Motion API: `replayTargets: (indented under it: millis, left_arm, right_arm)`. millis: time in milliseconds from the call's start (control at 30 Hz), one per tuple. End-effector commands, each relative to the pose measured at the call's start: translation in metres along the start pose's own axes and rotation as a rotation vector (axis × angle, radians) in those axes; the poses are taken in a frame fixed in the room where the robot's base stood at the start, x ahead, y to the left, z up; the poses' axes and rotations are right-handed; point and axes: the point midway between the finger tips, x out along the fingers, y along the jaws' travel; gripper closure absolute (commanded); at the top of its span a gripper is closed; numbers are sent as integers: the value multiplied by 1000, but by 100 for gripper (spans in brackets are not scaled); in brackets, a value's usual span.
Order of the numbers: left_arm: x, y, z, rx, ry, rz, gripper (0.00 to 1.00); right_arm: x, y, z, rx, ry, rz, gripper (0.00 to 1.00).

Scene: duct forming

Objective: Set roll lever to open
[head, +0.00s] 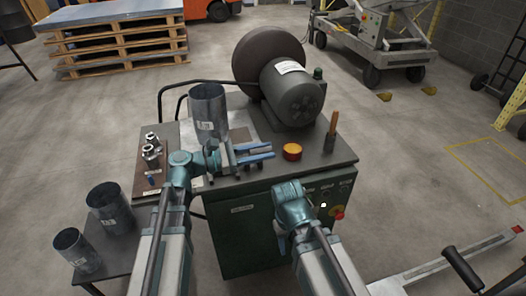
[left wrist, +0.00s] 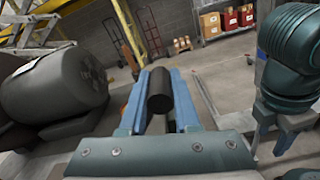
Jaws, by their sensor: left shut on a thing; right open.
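My left gripper (head: 262,152) is over the middle of the dark green machine (head: 268,215), its blue fingers pointing right. In the left wrist view the left gripper (left wrist: 160,88) is shut on a dark cylindrical grip, which appears to be the roll lever (left wrist: 160,90). The lever's lower part is hidden by the gripper, and its open or closed setting cannot be told. In the head view the lever is not clearly visible. My right gripper (head: 281,243) is open and empty in front of the machine's front panel.
A grey duct cylinder (head: 207,108) stands behind the left gripper. An orange round button (head: 292,152) sits just right of the fingers. A large motor (head: 293,92) rises behind. A brown-handled tool (head: 333,122) stands at right. Two more ducts (head: 110,210) (head: 77,250) stand at left.

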Motion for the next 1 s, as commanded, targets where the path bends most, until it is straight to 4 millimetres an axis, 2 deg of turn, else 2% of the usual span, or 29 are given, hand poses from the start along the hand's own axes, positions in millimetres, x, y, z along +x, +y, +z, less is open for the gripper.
replayTargets:
  millis: [833, 1000]
  left_arm:
    - [0, 0, 0, -3, 1, -2, 100]
    - [0, 5, 3, -28, 1, -1, 100]
  right_arm:
    - [0, 0, 0, 0, 0, 0, 50]
    - [-4, 0, 0, 0, 0, 0, 50]
